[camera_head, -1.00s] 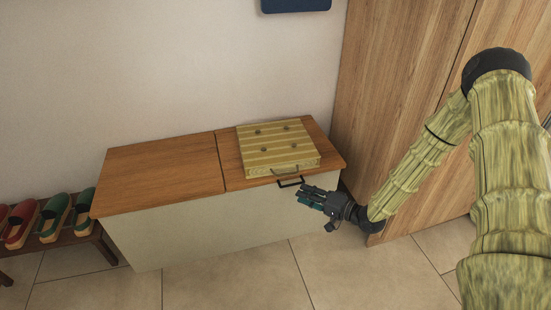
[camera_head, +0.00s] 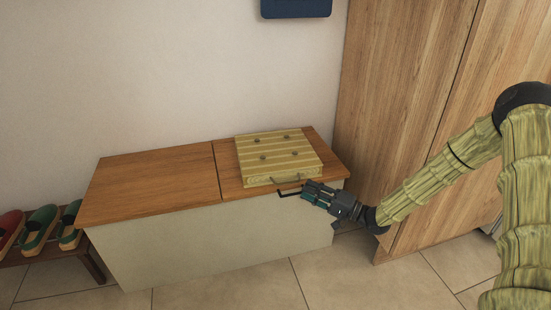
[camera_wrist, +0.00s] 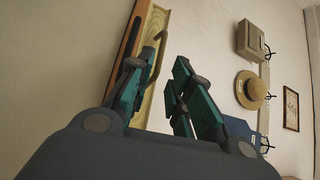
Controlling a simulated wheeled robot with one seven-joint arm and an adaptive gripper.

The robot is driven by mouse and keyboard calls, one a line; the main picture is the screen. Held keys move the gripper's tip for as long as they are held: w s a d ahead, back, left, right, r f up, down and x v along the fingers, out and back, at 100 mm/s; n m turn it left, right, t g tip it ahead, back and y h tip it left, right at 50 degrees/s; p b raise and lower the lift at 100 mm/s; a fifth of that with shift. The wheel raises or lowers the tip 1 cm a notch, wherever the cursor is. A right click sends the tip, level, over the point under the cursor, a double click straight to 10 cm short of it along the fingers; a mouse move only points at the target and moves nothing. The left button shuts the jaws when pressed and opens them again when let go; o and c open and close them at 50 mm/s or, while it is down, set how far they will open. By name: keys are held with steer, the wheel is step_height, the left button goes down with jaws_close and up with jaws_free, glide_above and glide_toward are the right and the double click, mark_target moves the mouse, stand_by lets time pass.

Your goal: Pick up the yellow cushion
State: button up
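The yellow cushion (camera_head: 278,158) is striped and tufted, and lies flat on the right half of a wooden-topped bench (camera_head: 150,185). A thin strap handle (camera_head: 287,179) sticks out from its front edge. My gripper (camera_head: 309,190) is at the bench's front right edge, just right of and below the strap. In the wrist view, my gripper (camera_wrist: 157,66) is open, with its teal fingers apart and nothing held. There the cushion (camera_wrist: 153,30) stands upright in the picture behind the fingers, with its curved strap (camera_wrist: 158,58) showing in the gap.
A dark lid handle (camera_head: 289,193) sits on the bench front below the strap, close to my fingers. A tall wooden cabinet (camera_head: 400,90) stands to the right. A shoe rack (camera_head: 88,258) with slippers is at left. The wrist view shows a hat (camera_wrist: 251,90) on the wall.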

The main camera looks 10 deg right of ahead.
steer(key=shift+b+x, duration=1.5)
steer(key=shift+x, duration=1.45)
steer(key=shift+w+d, duration=0.1)
steer(key=shift+w, duration=0.05)
steer(key=shift+c, duration=0.5)
jaws_close()
